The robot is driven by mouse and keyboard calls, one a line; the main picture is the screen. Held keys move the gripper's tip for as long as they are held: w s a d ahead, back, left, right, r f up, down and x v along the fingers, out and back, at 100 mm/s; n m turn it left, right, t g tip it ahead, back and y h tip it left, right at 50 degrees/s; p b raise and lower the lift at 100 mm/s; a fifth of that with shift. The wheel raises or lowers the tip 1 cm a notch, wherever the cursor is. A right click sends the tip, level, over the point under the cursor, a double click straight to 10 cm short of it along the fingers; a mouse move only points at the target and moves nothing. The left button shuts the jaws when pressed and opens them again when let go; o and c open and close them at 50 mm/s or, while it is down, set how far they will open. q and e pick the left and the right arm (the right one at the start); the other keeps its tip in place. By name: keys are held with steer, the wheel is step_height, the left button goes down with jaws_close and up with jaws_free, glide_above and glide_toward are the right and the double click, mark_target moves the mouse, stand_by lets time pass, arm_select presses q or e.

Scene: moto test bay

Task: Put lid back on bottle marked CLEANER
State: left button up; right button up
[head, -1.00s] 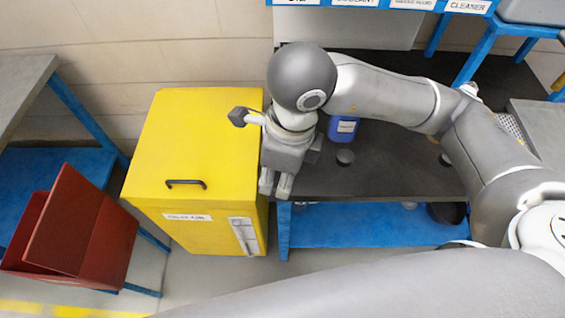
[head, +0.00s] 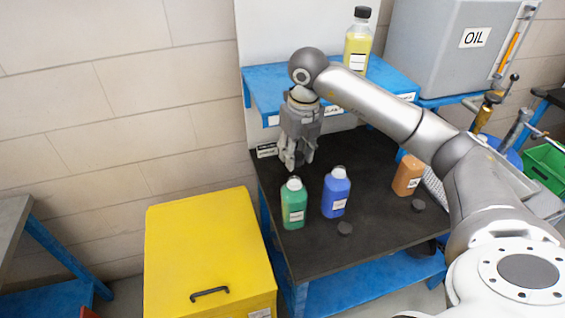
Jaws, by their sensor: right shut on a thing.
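Green (head: 293,206), blue (head: 336,197) and orange (head: 408,176) bottles stand upright on the dark bench top, without dark lids. Their labels are too small to read, so I cannot tell which is marked CLEANER. One dark lid (head: 345,229) lies in front of the blue bottle, another lid (head: 418,205) by the orange one. A yellow bottle (head: 357,45) with a black lid stands on the blue shelf. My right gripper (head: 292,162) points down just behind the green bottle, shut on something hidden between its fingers. My left gripper is out of view.
The blue shelf (head: 270,84) overhangs the back of the bench (head: 325,255). A yellow cabinet (head: 205,245) stands at the left front. A grey OIL tank (head: 440,45) stands at the back right, near a green crate (head: 545,165).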

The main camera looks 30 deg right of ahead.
mark_target(295, 180)
steer(key=shift+d+f, duration=0.1)
steer(key=shift+f, duration=0.3)
steer(key=shift+f+b, duration=0.35)
steer(key=shift+b, duration=0.05)
step_height(295, 180, down, 4)
steer(key=b, duration=0.2)
steer(key=shift+b, duration=0.4)
steer(key=shift+f, duration=0.35)
arm_select(q)
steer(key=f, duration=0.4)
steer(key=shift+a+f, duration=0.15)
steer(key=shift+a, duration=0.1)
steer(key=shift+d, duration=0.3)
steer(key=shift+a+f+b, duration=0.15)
steer(key=shift+b, duration=0.25)
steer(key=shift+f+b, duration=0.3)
arm_select(e)
steer(key=shift+f, duration=0.15)
